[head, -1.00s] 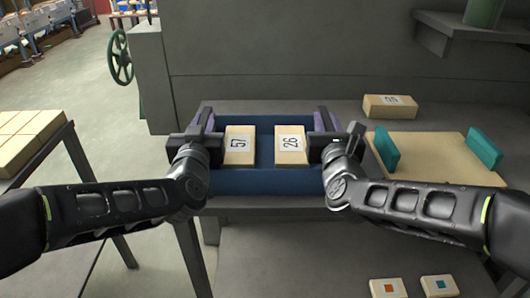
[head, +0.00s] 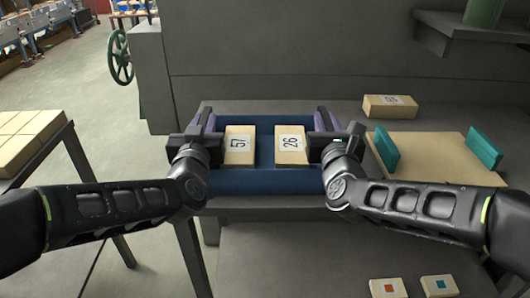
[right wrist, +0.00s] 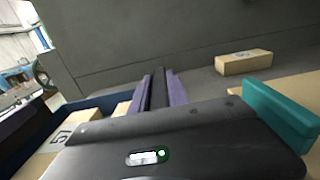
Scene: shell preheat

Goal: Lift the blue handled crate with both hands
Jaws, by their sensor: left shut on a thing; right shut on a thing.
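The blue crate (head: 265,181) sits on the grey ledge in the middle of the head view, with purple handles at its left and right sides. Two tan blocks stand in it, one marked 57 (head: 240,146) on the left and one marked 26 (head: 291,146) on the right. My left gripper (head: 205,125) is shut on the left purple handle (head: 197,124). My right gripper (head: 326,125) is shut on the right handle (head: 334,121). The crate's underside is hidden.
A tan board (head: 430,170) with teal handles (head: 386,149) lies on the ledge to the right. A numbered tan block (head: 390,106) lies behind it. A table with tan blocks (head: 30,130) stands at the left. Two small marked blocks (head: 388,288) lie at the lower right.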

